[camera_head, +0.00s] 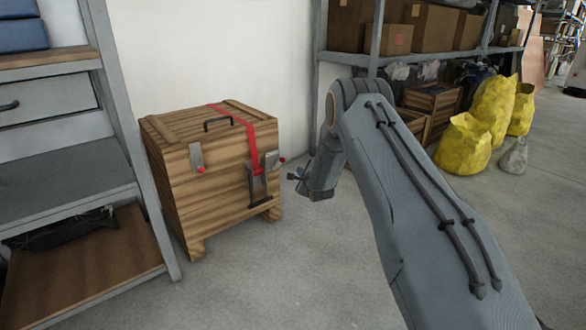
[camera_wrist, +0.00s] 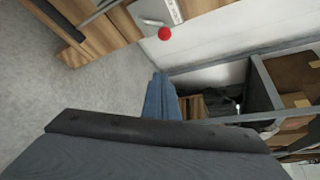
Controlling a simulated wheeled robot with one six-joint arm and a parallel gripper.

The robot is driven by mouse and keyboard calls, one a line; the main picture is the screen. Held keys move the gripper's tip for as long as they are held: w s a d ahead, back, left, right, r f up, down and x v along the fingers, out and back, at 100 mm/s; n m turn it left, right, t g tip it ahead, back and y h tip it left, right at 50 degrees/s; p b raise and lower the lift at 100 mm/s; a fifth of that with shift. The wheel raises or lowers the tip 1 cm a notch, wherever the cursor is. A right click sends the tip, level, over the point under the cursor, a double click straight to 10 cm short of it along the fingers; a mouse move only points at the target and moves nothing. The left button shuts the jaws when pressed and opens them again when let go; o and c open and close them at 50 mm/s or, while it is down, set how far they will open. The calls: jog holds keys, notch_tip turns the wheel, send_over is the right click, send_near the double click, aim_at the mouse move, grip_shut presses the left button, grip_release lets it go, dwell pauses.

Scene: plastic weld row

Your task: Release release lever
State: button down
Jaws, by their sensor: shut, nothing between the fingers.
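A wooden crate (camera_head: 215,215) stands on the floor, its lid down, with a red strap (camera_head: 248,140) over the lid and down the front. At the strap's lower end is a metal buckle with a dark lever frame (camera_head: 259,200), likely the release lever. A red-tipped metal latch (camera_head: 197,158) is at the left, and another red tip (camera_head: 282,157) at the right corner. My gripper (camera_head: 297,178) is shut and empty, just right of the buckle, apparently apart from it. The wrist view shows a red tip (camera_wrist: 164,33) on a metal plate (camera_wrist: 157,10); the buckle lever is not clearly seen there.
A grey shelf unit (camera_head: 122,120) stands close on the crate's left. A white wall (camera_head: 200,50) is behind. Shelving with cardboard boxes (camera_head: 400,30) and yellow bags (camera_head: 465,145) stand to the right. The floor before the crate is clear.

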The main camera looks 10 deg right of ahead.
jog(key=b+x, duration=0.6)
jog(key=x, duration=0.4)
jog(key=a+r, duration=0.1)
jog(key=s+a+r, duration=0.1)
jog(key=a, duration=0.1)
jog(key=shift+a+r+b, duration=0.1)
jog(key=shift+a+b, duration=0.05)
jog(key=shift+b, duration=0.2)
